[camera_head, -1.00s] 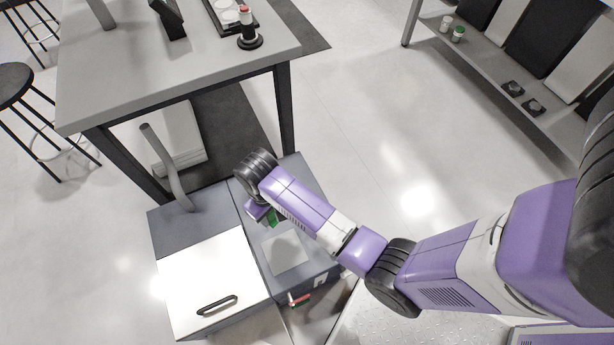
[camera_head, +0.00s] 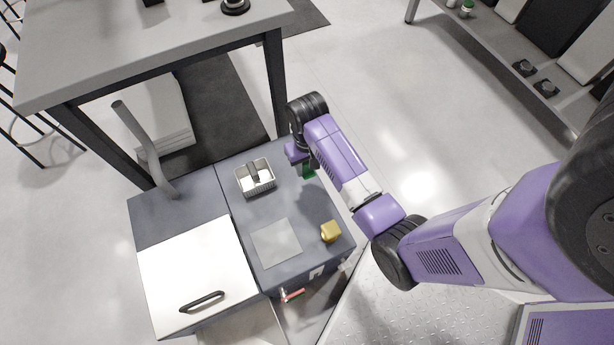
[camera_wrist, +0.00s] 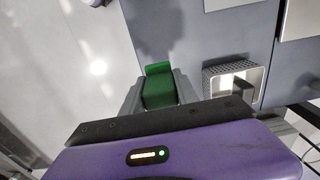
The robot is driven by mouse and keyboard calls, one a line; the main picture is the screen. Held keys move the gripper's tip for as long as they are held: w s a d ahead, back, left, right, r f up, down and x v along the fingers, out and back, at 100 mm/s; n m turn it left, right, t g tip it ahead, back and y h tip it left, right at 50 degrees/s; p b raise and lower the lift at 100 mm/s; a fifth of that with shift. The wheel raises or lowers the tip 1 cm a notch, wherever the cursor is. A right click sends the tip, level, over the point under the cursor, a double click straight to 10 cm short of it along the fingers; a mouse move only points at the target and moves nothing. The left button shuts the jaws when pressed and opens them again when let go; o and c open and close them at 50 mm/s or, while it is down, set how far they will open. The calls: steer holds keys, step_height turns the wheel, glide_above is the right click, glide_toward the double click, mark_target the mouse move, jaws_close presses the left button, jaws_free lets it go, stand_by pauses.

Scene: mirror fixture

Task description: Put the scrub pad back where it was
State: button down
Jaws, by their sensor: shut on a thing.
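The green scrub pad (camera_wrist: 158,88) is held between the two grey fingers of my gripper (camera_wrist: 160,98) in the wrist view. In the head view my gripper (camera_head: 303,160) hangs over the right side of the dark grey counter top (camera_head: 290,205). A corner of the green pad (camera_head: 309,172) shows below it; the rest is hidden by my arm. The pad is apart from the basket.
A yellow block (camera_head: 330,231) lies near the counter's right edge. A flat light grey plate (camera_head: 276,243) lies in the middle. A white lid with a black handle (camera_head: 202,300) and an upright grey pipe (camera_head: 140,145) are at left.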

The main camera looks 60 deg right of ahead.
step_height(320, 180, down, 8)
steer(key=shift+f+b, duration=0.1)
steer(key=shift+b, duration=0.85)
steer(key=c, duration=0.9)
jaws_free()
